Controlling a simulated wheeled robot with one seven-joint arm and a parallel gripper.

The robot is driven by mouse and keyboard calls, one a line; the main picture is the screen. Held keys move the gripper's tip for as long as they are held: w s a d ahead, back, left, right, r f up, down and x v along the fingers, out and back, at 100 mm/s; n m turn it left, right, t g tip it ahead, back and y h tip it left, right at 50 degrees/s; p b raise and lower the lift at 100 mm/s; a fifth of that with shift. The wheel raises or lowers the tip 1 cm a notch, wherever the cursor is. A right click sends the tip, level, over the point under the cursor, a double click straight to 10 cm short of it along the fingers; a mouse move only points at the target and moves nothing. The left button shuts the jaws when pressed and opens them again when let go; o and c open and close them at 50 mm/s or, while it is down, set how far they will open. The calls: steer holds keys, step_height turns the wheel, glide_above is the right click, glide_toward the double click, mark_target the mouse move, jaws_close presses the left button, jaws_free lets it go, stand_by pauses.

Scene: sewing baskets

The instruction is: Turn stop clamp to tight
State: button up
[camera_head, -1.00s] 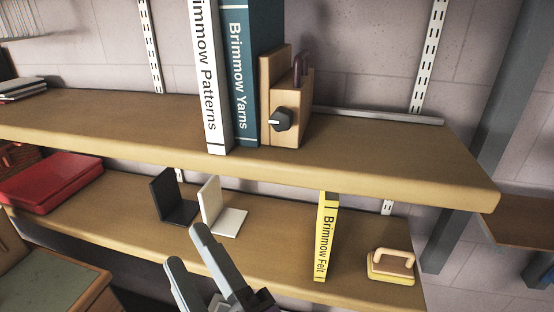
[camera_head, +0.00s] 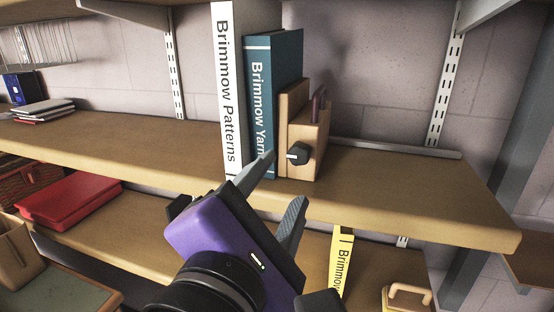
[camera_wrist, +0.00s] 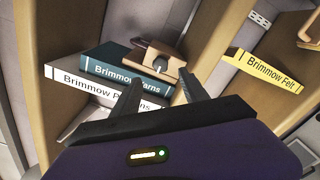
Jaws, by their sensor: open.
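The stop clamp is a light wooden block (camera_head: 309,148) on the upper shelf, against the right side of the teal Brimmow Yarns book (camera_head: 276,90). A dark knob (camera_head: 299,154) with a pale pointer mark sits on its front face; the pointer points left in the head view. The knob also shows in the wrist view (camera_wrist: 160,66). My gripper (camera_head: 278,192) is open and empty, its fingers pointing up toward the shelf's front edge, below and in front of the knob. In the wrist view the fingers stand apart, with the clamp beyond them. No contact shows.
The white Brimmow Patterns book (camera_head: 226,90) stands left of the teal book. The upper shelf (camera_head: 420,205) is bare to the right of the clamp.

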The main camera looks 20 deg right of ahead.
mark_target(297, 157)
steer(key=shift+p+x, duration=0.55)
steer(key=shift+x, duration=3.35)
steer(key=shift+f, duration=0.1)
jaws_close()
